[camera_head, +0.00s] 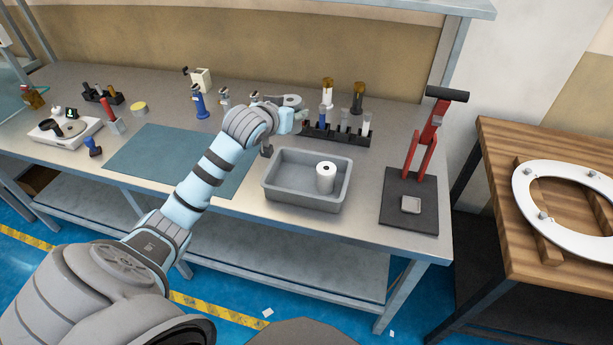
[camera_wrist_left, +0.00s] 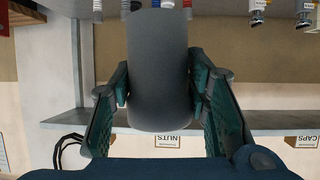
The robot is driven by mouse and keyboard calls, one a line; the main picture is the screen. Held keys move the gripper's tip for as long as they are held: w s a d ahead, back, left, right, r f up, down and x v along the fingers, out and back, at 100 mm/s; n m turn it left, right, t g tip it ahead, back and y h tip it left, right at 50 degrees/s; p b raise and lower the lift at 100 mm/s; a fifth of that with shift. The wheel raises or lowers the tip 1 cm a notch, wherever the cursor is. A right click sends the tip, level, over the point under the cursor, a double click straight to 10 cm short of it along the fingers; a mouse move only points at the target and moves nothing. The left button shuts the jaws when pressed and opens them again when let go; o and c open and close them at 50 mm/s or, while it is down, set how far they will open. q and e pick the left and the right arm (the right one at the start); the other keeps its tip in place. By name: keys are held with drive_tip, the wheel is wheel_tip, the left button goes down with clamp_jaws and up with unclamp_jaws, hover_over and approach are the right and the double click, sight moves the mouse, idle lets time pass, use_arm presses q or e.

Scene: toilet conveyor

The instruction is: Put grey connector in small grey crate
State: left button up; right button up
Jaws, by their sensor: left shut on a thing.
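The grey connector (camera_wrist_left: 160,75) is a smooth dark grey cylinder, clear in the left wrist view. My left gripper (camera_wrist_left: 160,95) is shut on it, with a green finger on each side. In the head view my left gripper (camera_head: 298,116) is above the bench by the left end of a black rack, behind the crate; the held connector is hard to make out there. The small grey crate (camera_head: 299,198) stands near the bench's front edge. A white cylinder (camera_head: 325,178) with a dark hole in its top is inside its right half. My right gripper is out of view.
The black rack (camera_head: 336,137) holds several upright parts behind the crate. A red toggle press (camera_head: 420,150) stands on a dark plate at the right. A blue-grey mat (camera_head: 150,160) lies left of the crate. Several small tools stand along the back.

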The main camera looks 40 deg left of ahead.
use_arm(q)
drive_tip(key=f+b, duration=0.1)
drive_tip(key=f, duration=0.5)
drive_tip(key=f+b, duration=0.1)
drive_tip(key=f, duration=0.6)
drive_tip(key=f+b, duration=0.1)
drive_tip(key=f, duration=0.5)
drive_tip(key=shift+s+f+b, duration=0.2)
drive_tip(key=shift+s+b, duration=0.1)
drive_tip(key=shift+s, duration=0.05)
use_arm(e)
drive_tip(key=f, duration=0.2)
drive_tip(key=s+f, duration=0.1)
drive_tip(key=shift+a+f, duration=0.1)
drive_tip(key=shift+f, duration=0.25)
use_arm(q)
drive_tip(key=shift+a, duration=0.1)
drive_tip(key=shift+f, duration=0.15)
drive_tip(key=o, duration=1.1)
